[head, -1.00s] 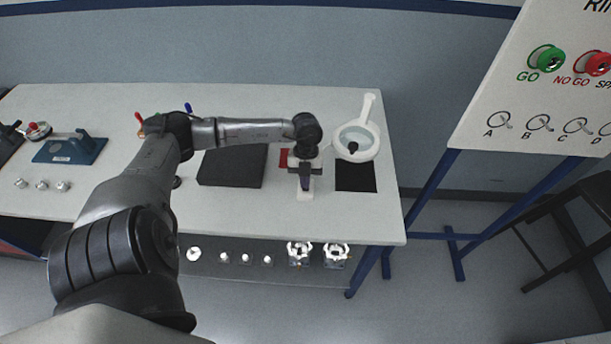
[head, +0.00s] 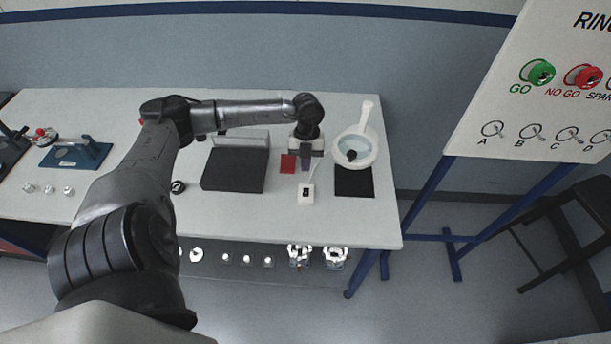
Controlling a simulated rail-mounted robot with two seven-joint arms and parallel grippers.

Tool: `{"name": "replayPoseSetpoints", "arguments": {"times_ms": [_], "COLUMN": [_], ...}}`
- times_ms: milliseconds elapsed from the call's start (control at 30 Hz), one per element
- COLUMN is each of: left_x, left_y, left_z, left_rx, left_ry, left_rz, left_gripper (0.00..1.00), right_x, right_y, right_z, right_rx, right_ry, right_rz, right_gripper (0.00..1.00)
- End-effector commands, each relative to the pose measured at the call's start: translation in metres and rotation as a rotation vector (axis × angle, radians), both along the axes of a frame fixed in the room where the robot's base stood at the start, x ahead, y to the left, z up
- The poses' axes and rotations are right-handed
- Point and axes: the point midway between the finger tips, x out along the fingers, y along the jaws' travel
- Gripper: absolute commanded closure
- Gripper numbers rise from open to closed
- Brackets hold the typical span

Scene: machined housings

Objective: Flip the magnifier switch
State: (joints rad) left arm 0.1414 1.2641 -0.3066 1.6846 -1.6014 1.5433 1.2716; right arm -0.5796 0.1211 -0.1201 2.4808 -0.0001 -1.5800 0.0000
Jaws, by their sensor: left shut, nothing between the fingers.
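The magnifier (head: 366,131) is a white ring with a lens and a white arm, at the back right of the bench in the head view. A small white switch box (head: 306,197) with a dark rocker sits in front of it, to the left, with a thin pale cord running up from it. Which way the rocker is tipped is too small to tell. My left gripper (head: 306,166) points down, shut and empty, just behind the switch box in the picture and apart from its rocker. My right gripper is out of view.
A red pad (head: 288,164) lies left of my gripper, and a dark mat (head: 354,184) lies under the magnifier. A black tray (head: 233,170) stands further left. A shelf below holds several metal parts. A sign board (head: 545,100) stands at right.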

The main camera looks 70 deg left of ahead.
Motion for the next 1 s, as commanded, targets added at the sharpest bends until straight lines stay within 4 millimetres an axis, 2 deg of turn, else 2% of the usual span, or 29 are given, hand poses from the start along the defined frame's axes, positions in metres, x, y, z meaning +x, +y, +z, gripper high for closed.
{"name": "replayPoseSetpoints", "arguments": {"times_ms": [200, 400, 1000], "left_x": [0.01, 0.015, 0.016], "left_y": [0.019, 0.028, 0.031], "left_z": [0.03, 0.044, 0.048], "left_rx": [0.001, -0.001, -0.001], "left_ry": [-0.002, -0.002, 0.0], "left_rz": [0.002, 0.001, 0.0], "left_gripper": [1.0, 1.0, 1.0], "right_x": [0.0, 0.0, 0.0], "right_y": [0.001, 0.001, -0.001], "right_z": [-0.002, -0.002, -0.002], "right_rx": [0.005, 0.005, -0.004], "right_ry": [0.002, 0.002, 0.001], "right_rz": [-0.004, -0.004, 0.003], "right_gripper": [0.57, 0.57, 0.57]}}
